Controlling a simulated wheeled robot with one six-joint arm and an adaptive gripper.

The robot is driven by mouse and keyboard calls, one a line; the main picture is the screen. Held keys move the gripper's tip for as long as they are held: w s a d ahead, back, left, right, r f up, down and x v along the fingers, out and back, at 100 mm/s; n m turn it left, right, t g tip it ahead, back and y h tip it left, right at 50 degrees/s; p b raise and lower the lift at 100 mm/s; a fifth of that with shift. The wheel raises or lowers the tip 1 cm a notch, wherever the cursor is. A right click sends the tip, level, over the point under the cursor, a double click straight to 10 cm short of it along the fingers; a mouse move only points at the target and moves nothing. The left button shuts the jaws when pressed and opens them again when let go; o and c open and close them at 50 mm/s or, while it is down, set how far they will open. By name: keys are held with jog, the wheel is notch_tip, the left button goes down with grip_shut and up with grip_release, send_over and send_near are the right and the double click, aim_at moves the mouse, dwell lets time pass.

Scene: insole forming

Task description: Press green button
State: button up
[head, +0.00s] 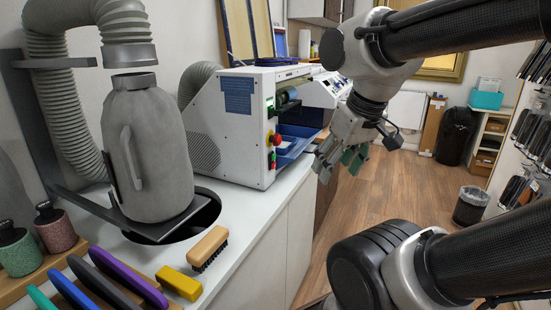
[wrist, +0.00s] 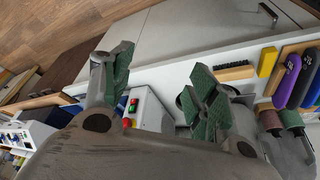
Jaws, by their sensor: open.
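The white machine (head: 225,125) stands on the counter, and its narrow front panel carries the controls.
A grey vessel-shaped unit (head: 150,150) with hoses stands left of the machine. A wooden brush (head: 208,248) and yellow block (head: 179,283) lie on the counter (head: 245,245). A second blue-and-white machine (head: 325,90) stands behind. The wooden floor (head: 400,190) is open at right.

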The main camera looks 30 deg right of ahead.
grip_shut()
dwell(1.4)
